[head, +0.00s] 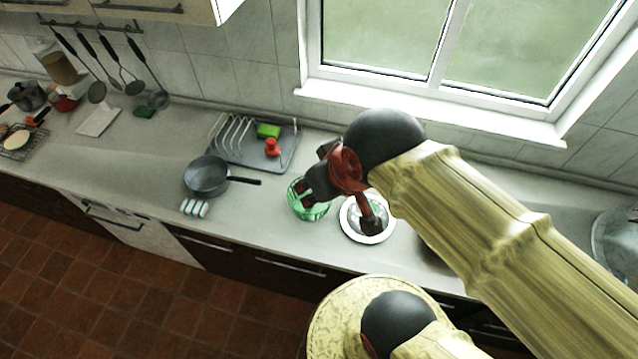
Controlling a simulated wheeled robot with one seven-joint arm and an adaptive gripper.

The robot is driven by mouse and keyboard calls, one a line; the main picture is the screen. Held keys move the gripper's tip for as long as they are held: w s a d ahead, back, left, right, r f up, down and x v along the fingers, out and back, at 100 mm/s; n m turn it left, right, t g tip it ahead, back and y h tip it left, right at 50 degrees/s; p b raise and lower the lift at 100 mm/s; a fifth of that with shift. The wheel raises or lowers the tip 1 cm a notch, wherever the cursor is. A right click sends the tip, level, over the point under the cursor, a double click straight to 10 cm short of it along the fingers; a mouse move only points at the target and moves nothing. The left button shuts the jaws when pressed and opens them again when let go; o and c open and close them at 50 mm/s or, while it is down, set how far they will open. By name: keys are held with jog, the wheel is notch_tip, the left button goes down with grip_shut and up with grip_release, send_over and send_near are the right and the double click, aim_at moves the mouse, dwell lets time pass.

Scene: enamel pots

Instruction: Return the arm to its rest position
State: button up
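My gripper (342,208), dark with red parts, hangs at the end of my arm over the counter in the head view. Its fingers look spread apart, one over a green ribbed bowl (318,213) and one over a white-rimmed round dish (347,228). I see nothing held between them. My arm reaches in from the lower right, in a pale yellow cover with dark joints. It hides part of the counter. The gripper hides part of the bowl and dish.
A grey pan (206,176) stands left of the bowl, near a drying rack (231,150) with a green sponge (268,131) and a small red item (272,147). A window (440,50) is behind. A glassy round vessel (617,238) stands at far right.

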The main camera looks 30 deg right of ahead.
notch_tip(320, 180, down, 20)
jog(key=b, duration=2)
jog(key=shift+c, duration=0.6)
